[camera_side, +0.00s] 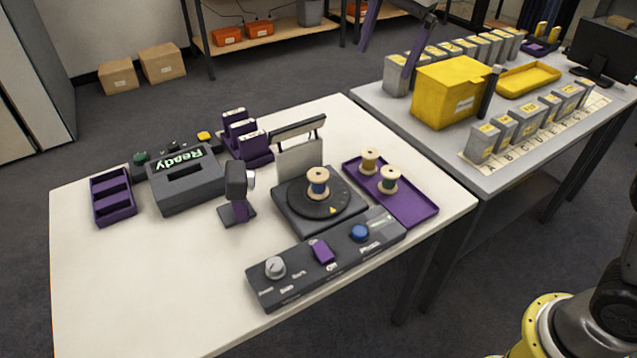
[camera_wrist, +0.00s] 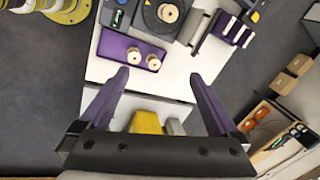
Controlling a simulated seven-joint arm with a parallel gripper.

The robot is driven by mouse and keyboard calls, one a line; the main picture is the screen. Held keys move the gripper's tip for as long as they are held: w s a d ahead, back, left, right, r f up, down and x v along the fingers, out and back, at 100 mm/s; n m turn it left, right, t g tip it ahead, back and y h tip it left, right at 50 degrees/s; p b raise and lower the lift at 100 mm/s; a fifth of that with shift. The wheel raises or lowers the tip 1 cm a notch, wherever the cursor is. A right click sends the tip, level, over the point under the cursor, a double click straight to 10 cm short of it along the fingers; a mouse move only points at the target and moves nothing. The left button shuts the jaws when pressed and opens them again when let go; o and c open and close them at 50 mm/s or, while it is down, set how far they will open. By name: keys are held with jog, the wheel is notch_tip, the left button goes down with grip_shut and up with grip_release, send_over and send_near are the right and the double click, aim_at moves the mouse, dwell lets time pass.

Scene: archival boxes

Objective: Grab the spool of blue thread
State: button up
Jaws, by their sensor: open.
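The spool of blue thread (camera_side: 318,186) stands upright on the round black turntable (camera_side: 296,207) in the side view. In the wrist view a pale spool top (camera_wrist: 168,13) shows on the turntable, its thread hidden from above. Two more wooden spools (camera_side: 369,162) (camera_side: 390,179) stand on a purple tray (camera_side: 415,208) right of the turntable; their thread colour is hard to tell. My gripper (camera_wrist: 159,75) is open and empty, its purple fingers wide apart. In the side view its fingers (camera_side: 385,62) hang at the top, far behind and above the spools.
A control panel (camera_side: 287,284) with knobs lies in front of the turntable, and a small scanner-like device (camera_side: 237,190) stands left of it. A thin upright panel (camera_side: 299,158) rises behind it. A yellow box (camera_side: 448,92) and grey boxes stand on the right table.

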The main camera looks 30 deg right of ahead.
jog(key=w+a+f+g, duration=0.1)
jog(key=w+a+f, duration=0.2)
jog(key=w+f, duration=0.3)
jog(key=g, duration=0.2)
send_over(318, 174)
notch_tip(318, 174, down, 14)
jog(key=f, duration=0.6)
jog(key=shift+w+d+f, duration=0.1)
jog(key=shift+w+f, duration=0.1)
jog(key=shift+w, duration=0.1)
jog(key=shift+s+f, duration=0.15)
jog(key=shift+f, duration=1.45)
jog(key=shift+s+f, duration=0.15)
jog(key=shift+f, duration=1.4)
grip_shut()
jog(key=shift+r, duration=0.1)
